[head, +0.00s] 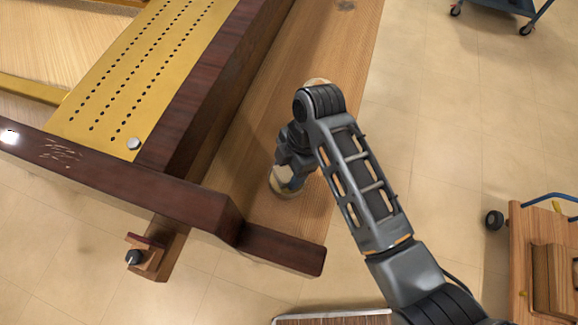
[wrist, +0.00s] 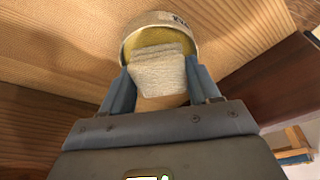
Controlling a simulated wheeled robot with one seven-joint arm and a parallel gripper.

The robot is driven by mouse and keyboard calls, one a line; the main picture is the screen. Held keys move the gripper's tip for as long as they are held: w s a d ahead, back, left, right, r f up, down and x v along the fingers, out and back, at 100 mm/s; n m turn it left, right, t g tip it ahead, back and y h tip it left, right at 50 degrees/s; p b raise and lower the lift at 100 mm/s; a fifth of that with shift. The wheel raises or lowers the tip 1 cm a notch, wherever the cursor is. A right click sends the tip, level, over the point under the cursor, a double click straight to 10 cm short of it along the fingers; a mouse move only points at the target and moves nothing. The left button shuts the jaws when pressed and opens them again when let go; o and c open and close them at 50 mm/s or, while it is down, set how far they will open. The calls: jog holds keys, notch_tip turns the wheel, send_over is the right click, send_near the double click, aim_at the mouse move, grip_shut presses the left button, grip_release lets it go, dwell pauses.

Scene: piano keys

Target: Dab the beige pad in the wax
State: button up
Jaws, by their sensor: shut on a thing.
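The beige pad (wrist: 158,72) is a pale, fabric-textured block. In the wrist view my gripper (wrist: 159,84) is shut on it, with a blue-grey finger on each side. A round pale tin (wrist: 160,19) with dark lettering stands just beyond the pad, and yellow wax (wrist: 137,39) shows inside it. The pad overlaps the tin's opening in this view; I cannot tell whether it touches the wax. In the head view my gripper (head: 288,176) points down at the wooden surface over the tin (head: 284,192), which is mostly hidden by it.
The tin stands on a light wooden plank (head: 275,120). A dark wooden frame (head: 150,186) with a gold perforated plate (head: 150,60) lies to the left. Tiled floor is open to the right, with a wooden cart (head: 540,250) at lower right and a blue trolley (head: 510,8) at the top.

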aim_at(284, 173)
jog(key=shift+f, duration=0.55)
dwell(1.6)
jog(key=shift+r, duration=0.1)
notch_tip(284, 173, up, 5)
jog(key=p, duration=0.4)
jog(key=shift+r, duration=0.95)
jog(key=shift+r, duration=0.15)
notch_tip(284, 173, up, 6)
jog(key=w+d+f+m+t+h, duration=0.1)
jog(key=d+f+m, duration=0.3)
jog(key=d+m, duration=0.6)
jog(key=w+d+f+m+t+h+b, duration=0.1)
jog(key=d+f+m+t+h, duration=0.1)
jog(key=d+m, duration=0.8)
notch_tip(284, 173, down, 3)
jog(key=m+t, duration=0.1)
jog(key=m, duration=0.2)
jog(key=shift+w+d+r+t+b, duration=0.15)
jog(key=shift+w+d+t+b, duration=0.15)
jog(key=shift+w, duration=0.1)
